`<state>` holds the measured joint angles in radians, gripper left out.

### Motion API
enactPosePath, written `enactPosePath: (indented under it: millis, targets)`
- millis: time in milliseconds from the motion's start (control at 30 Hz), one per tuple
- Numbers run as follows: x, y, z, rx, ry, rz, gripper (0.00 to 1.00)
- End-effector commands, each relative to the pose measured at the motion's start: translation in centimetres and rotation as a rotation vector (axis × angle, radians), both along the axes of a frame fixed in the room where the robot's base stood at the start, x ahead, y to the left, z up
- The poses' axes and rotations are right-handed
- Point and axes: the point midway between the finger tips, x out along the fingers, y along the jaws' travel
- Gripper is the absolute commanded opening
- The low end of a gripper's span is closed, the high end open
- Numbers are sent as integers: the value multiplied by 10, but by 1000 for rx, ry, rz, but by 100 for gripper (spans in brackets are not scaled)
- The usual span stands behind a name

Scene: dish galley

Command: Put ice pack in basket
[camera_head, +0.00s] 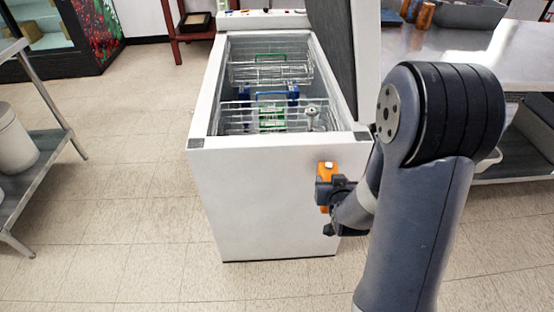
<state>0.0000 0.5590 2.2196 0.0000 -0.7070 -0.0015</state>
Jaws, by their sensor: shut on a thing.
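My gripper (324,192) is dark and stands in front of the freezer's front wall, near its right corner and below the rim. It is shut on an orange slab with a small white patch on top, which looks like the ice pack (328,170). Orange shows above and below the jaws; the middle is hidden by them. Inside the open chest freezer are wire baskets: one at the back (270,72) with a green handle, and one nearer the front (240,118), also with green parts. A blue thing (272,95) shows between them; what it is I cannot tell.
The white chest freezer (260,190) has its lid (333,45) raised at the right. A small pale object (313,116) is inside at the front right. A steel counter (470,45) stands right, a steel shelf (45,85) left. The floor left of the freezer is clear.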

Motion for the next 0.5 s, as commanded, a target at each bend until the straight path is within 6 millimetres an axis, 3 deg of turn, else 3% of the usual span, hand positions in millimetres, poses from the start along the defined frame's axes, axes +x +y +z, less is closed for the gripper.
enactPosePath:
  millis: [33,67,500]
  targets:
    - [1,0,-18,0,-5,0,17]
    - [0,0,-23,0,-5,0,17]
    - [-1,0,-62,-1,-5,0,17]
